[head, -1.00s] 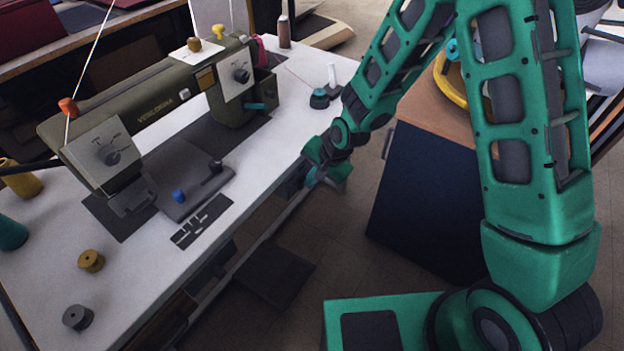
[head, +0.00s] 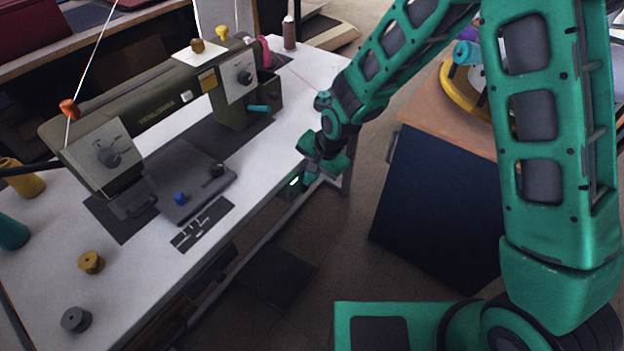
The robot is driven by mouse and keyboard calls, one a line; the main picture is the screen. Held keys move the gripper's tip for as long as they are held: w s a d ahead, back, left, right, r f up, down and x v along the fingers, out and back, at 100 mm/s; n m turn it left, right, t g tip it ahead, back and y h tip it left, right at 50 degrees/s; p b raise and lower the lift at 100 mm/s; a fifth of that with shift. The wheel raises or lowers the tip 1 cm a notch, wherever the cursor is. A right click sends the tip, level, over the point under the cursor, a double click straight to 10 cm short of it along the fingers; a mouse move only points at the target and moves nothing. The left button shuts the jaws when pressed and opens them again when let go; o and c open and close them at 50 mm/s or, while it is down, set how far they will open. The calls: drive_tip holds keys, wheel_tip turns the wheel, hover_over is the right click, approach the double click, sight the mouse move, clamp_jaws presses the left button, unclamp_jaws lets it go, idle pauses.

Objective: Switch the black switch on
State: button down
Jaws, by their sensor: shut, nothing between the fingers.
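A small dark switch box (head: 291,188) sits under the front edge of the white sewing table (head: 330,65), toward its right end. A green light (head: 295,181) glows on it. The black switch itself is too small to make out clearly, and my gripper partly hides the box. My gripper (head: 309,183) is shut and empty, just right of the green light at the table's edge. I cannot tell whether it touches the box.
An olive sewing machine (head: 155,103) stands on the table. A dark blue cabinet (head: 435,205) stands to the right. Open floor lies between the table and the cabinet.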

drive_tip(key=shift+d, duration=0.15)
drive_tip(key=s+d+v, duration=0.1)
drive_tip(key=v, duration=1)
drive_tip(key=shift+s+d+f, duration=0.15)
drive_tip(key=shift+s+d, duration=0.1)
drive_tip(key=shift+d, duration=0.2)
